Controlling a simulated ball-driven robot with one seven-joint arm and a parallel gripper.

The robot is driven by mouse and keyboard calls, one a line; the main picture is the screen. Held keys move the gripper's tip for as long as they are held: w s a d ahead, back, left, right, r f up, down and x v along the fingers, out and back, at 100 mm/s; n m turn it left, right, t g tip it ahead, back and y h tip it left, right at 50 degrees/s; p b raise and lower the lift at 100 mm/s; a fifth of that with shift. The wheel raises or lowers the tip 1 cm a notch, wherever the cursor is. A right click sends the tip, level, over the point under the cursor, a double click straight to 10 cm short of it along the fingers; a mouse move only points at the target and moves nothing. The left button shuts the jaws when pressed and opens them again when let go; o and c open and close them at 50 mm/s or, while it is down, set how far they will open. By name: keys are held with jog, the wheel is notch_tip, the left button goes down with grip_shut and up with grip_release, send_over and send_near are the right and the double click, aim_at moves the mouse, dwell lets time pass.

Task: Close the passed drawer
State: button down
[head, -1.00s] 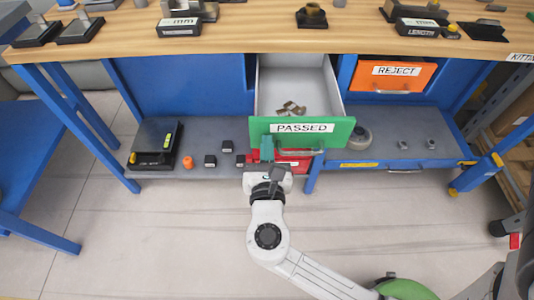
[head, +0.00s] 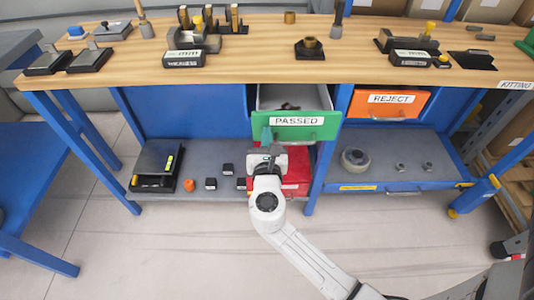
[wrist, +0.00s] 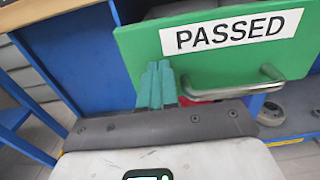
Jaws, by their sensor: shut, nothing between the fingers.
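The passed drawer (head: 296,126) has a green front with a white PASSED label and a metal handle. In the head view it sticks out partly from under the bench top, with grey-brown pieces showing inside. In the wrist view the green front (wrist: 220,75) fills the upper right. My gripper (head: 266,143) is shut and empty at the lower left part of the front. Its teal fingers (wrist: 156,87) are together, left of the handle (wrist: 240,85), and overlap the front's lower left edge in view. I cannot tell whether they touch it.
The orange REJECT drawer (head: 389,104) is shut to the right. The floor in front is clear.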

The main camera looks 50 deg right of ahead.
jog(key=x, duration=0.9)
jog(key=shift+w+d+b, duration=0.2)
jog(key=shift+d+b, duration=0.1)
jog(key=shift+b, duration=0.1)
jog(key=shift+w, duration=0.1)
jog(key=shift+d+r, duration=0.1)
jog(key=shift+r, duration=0.05)
